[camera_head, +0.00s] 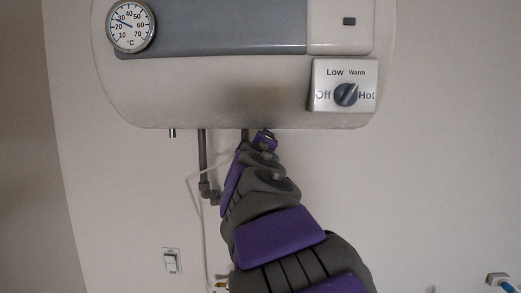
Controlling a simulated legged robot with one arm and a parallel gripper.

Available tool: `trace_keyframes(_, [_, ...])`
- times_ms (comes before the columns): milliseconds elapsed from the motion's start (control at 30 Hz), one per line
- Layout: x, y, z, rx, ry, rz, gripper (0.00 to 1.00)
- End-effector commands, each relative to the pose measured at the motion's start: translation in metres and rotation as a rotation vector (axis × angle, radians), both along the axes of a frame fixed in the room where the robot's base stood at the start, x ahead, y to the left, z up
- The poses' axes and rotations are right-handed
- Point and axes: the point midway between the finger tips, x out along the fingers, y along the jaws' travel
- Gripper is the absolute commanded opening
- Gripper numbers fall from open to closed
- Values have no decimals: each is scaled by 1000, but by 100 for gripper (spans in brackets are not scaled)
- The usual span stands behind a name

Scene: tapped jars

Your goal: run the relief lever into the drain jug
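A water heater tank (235,95) hangs on the wall and fills the top of the head view. My gripper (264,137) is at the tank's underside, close to a grey pipe stub (245,133). The arm hides most of what is there, and I cannot tell whether the gripper touches anything or how its fingers stand. I cannot make out a relief lever; it may be hidden behind my gripper. No drain jug is in view.
A grey pipe (203,155) runs down left of my arm, beside a thin white cable (190,190). A short stub (172,132) juts down further left. A dial gauge (131,25), control knob (346,94) and wall switch (171,262) also show.

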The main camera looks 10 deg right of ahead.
Motion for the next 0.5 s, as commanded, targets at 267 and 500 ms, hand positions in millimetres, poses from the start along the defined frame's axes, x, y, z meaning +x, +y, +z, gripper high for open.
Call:
trace_keyframes(267, [0, 1, 1, -2, -1, 3, 94])
trace_keyframes(500, [0, 2, 3, -3, -6, 5, 100])
